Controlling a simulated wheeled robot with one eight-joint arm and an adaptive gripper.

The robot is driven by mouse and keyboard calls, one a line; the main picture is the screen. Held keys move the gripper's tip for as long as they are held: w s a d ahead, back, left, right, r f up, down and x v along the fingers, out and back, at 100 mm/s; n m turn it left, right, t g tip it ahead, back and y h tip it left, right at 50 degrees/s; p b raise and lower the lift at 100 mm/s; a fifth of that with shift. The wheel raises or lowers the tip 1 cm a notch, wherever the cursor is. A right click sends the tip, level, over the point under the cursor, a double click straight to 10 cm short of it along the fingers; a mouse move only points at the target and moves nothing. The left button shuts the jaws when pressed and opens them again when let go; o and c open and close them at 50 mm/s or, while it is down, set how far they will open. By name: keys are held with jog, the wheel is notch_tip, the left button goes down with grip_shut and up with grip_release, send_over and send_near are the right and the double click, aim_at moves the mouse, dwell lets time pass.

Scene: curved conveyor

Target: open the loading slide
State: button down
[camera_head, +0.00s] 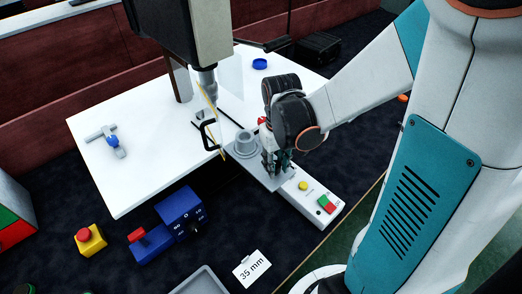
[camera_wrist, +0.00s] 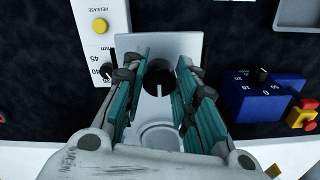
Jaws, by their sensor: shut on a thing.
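The loading slide is a flat grey plate (camera_head: 240,158) sticking out over the front edge of the white table in the head view. A grey round cup (camera_head: 244,143) stands on it. In the wrist view the plate (camera_wrist: 183,44) lies under my gripper, with a dark round knob (camera_wrist: 157,77) on it. My gripper (camera_head: 279,160) is down at the plate, its teal fingers (camera_wrist: 158,85) on both sides of the knob and shut on it. Finger contact with the knob is partly hidden. The arm hides part of the slide in the head view.
A white control panel (camera_head: 310,193) with yellow, green and red buttons lies right beside the slide. A clear guard with a black handle (camera_head: 207,134) and a machine column stand left of it. A blue control box (camera_head: 180,212) and a 35 mm card (camera_head: 252,268) are nearby.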

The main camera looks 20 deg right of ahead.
jog(key=s, duration=0.2)
jog(key=s+d, duration=0.1)
jog(key=s, duration=0.1)
jog(key=shift+s+d, duration=0.1)
jog(key=shift+d, duration=0.1)
jog(key=c, duration=1.3)
grip_release()
jog(key=shift+s+r, duration=0.1)
jog(key=shift+r, duration=3.65)
jog(key=shift+a, duration=0.1)
